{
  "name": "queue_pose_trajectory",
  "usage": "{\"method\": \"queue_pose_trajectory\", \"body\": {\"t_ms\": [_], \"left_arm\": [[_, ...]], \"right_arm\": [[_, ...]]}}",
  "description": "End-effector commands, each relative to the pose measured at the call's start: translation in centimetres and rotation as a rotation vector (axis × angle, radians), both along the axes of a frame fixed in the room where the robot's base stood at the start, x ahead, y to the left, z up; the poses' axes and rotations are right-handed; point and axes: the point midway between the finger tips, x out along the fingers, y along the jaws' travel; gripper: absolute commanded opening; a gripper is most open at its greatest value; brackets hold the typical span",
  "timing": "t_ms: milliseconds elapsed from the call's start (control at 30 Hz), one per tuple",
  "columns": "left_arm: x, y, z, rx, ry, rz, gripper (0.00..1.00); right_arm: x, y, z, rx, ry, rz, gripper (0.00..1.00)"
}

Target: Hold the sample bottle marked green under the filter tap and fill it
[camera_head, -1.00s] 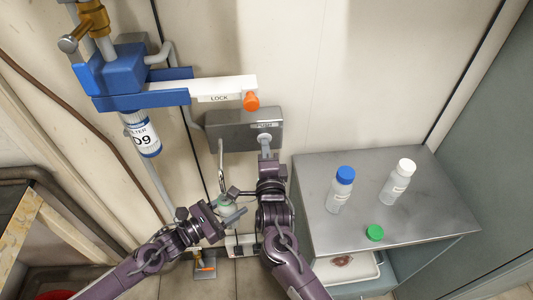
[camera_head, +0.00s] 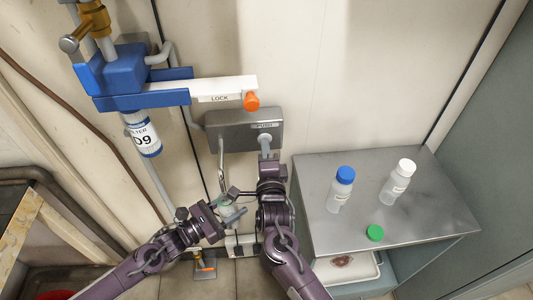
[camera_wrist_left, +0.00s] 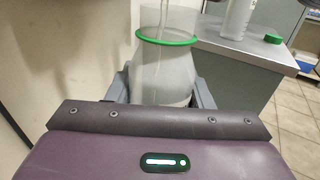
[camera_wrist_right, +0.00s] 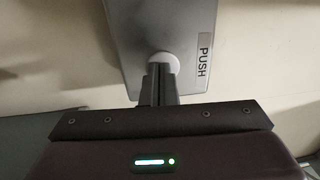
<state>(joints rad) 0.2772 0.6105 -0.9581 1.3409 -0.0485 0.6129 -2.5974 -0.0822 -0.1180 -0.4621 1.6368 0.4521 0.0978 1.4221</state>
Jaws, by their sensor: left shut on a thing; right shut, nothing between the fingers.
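The sample bottle (camera_wrist_left: 166,75) is translucent with a green ring round its neck. My left gripper (camera_head: 228,212) is shut on it and holds it upright under the thin tap spout (camera_head: 221,155). In the left wrist view a thin pale line, spout or water, runs down into the bottle's mouth; the liquid level is unclear. My right gripper (camera_head: 267,160) is shut and empty. Its fingertips are at the round button (camera_wrist_right: 163,62) of the grey PUSH box (camera_head: 230,130); the right wrist view shows them touching or nearly touching it.
A grey cabinet (camera_head: 440,215) at right bears a blue-capped bottle (camera_head: 340,192), a white-capped bottle (camera_head: 397,185) and a loose green cap (camera_head: 375,233). A blue filter head (camera_head: 120,70) with a white LOCK lever (camera_head: 225,90) hangs upper left. An open tray (camera_head: 350,268) sits below the cabinet top.

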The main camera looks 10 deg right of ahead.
Motion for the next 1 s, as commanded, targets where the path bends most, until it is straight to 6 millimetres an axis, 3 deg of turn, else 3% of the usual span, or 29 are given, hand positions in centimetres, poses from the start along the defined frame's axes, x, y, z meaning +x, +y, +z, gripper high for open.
{"method": "queue_pose_trajectory", "body": {"t_ms": [33, 467, 667, 1000], "left_arm": [[0.0, 0.0, 0.1, -0.001, -0.001, 0.000, 0.24], [0.0, 0.0, 0.1, -0.001, -0.001, 0.000, 0.24], [0.0, 0.0, 0.1, -0.001, -0.001, 0.000, 0.24], [0.0, 0.0, 0.1, -0.001, -0.001, 0.000, 0.24]], "right_arm": [[0.4, -0.2, 1.2, 0.005, -0.023, -0.006, 0.00], [-0.1, -0.2, 1.1, 0.005, -0.023, -0.006, 0.00], [-3.0, -0.1, 0.5, 0.004, -0.015, -0.004, 0.00], [-10.6, 0.1, -0.6, 0.001, -0.005, 0.000, 0.00]]}}
